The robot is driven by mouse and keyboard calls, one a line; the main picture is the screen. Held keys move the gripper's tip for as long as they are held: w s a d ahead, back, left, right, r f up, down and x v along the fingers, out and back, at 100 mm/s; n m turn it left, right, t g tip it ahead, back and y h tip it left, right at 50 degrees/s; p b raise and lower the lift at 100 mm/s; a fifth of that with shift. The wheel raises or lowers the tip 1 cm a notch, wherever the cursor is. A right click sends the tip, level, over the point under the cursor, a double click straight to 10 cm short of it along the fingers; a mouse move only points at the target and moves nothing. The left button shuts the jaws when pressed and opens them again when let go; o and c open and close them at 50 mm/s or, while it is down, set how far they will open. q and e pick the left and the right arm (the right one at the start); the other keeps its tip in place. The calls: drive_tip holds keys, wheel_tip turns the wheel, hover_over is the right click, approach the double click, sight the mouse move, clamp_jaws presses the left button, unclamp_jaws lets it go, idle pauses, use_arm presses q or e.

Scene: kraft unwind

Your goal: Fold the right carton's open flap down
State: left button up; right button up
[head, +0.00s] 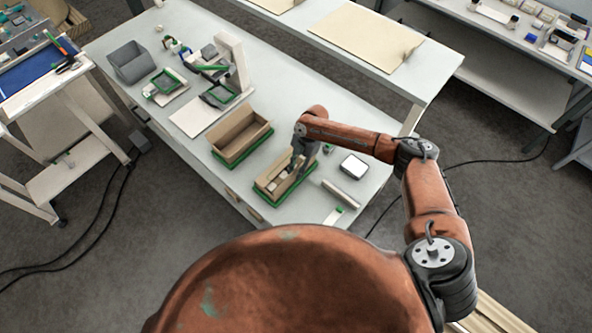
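The right carton (264,192) is a small brown box on a green-edged base near the front edge of the white table. Some pale contents show in its open top. My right gripper (291,171) points down at the carton's right end, small and partly hidden by its own wrist. I cannot tell whether it touches the carton or whether its fingers are open. The open flap cannot be made out clearly; it may be behind the gripper. A larger open carton (232,150) stands to the upper left on a green-edged base. My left gripper is not in view.
A white-topped square item (354,166) and a pale bar (341,194) lie right of the carton. A white panel (196,117), green-framed trays (166,83), a white upright block (234,58) and a grey bin (131,63) stand farther back.

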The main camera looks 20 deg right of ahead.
drive_tip(key=shift+c, duration=0.6)
clamp_jaws()
drive_tip(key=shift+w+a+f+b, duration=0.1)
drive_tip(key=shift+w+a+b, duration=0.1)
drive_tip(key=shift+b, duration=0.55)
drive_tip(key=shift+w+a+f+m+g+h+b, duration=0.2)
drive_tip(key=shift+g+h+b, duration=0.6)
drive_tip(key=shift+b, duration=1.45)
drive_tip(key=shift+w+a+r+m+g+h+b, duration=0.15)
drive_tip(key=shift+w+m+g+h+b, duration=0.25)
drive_tip(key=shift+g+b, duration=1.3)
drive_tip(key=shift+w+a+f+m+g+h+b, duration=0.25)
drive_tip(key=shift+h+b, duration=0.35)
drive_tip(key=shift+b, duration=2.25)
drive_tip(key=shift+s+d, duration=0.1)
